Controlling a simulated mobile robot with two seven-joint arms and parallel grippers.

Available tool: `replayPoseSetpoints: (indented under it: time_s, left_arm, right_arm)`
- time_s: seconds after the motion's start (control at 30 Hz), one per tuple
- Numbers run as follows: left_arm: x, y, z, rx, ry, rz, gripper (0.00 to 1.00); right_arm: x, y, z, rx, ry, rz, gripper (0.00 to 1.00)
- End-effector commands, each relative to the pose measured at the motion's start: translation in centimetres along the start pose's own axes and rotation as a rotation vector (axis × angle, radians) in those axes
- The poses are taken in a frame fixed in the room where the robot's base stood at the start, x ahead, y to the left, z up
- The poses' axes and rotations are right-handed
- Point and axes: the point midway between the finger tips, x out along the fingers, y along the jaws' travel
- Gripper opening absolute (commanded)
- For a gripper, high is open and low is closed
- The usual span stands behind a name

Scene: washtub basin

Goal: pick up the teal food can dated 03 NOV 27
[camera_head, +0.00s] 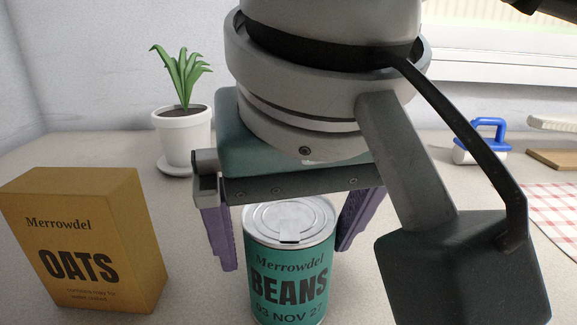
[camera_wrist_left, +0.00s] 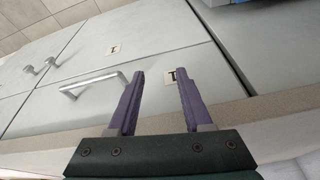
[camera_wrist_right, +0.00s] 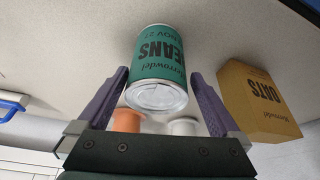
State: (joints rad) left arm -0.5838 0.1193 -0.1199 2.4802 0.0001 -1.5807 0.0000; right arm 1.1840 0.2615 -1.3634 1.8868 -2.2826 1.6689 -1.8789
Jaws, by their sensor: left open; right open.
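The teal food can (camera_head: 288,270) stands upright on the counter, with "Merrowdel BEANS" and "03 NOV 27" on its label and a silver pull-tab lid. My right gripper (camera_head: 290,250) is open above it in the head view, with a purple finger on either side of the can's upper part. In the right wrist view the can (camera_wrist_right: 158,65) lies between and just beyond the fingertips (camera_wrist_right: 158,75), with its lid toward the gripper. My left gripper (camera_wrist_left: 160,75) is open and empty in the left wrist view, in front of pale cabinet doors.
A yellow oats box (camera_head: 85,240) stands left of the can. A potted plant (camera_head: 183,130) is behind, at the left. A blue-handled object (camera_head: 483,142), a wooden board (camera_head: 555,159) and a red checked cloth (camera_head: 552,205) are at the right. An orange object (camera_wrist_right: 127,121) shows in the right wrist view.

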Motion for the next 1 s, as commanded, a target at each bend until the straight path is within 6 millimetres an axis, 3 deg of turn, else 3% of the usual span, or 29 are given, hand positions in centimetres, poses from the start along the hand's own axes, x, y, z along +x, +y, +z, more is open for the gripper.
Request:
replayPoseSetpoints:
  time_s: [0.4, 0.7, 1.0]
  left_arm:
    - [2.7, 0.0, 0.8, 0.005, 0.0, -0.004, 0.5]
    - [2.6, 0.0, 0.7, 0.005, 0.003, -0.004, 0.5]
    - [2.6, 0.1, 0.6, -0.002, 0.005, 0.001, 0.5]
  right_arm:
    - [5.5, 0.2, -0.1, 0.002, -0.001, -0.002, 1.0]
    - [5.6, 0.3, -0.2, 0.001, 0.0, -0.002, 0.99]
    - [5.6, 0.3, -0.2, 0.001, 0.0, -0.002, 0.65]
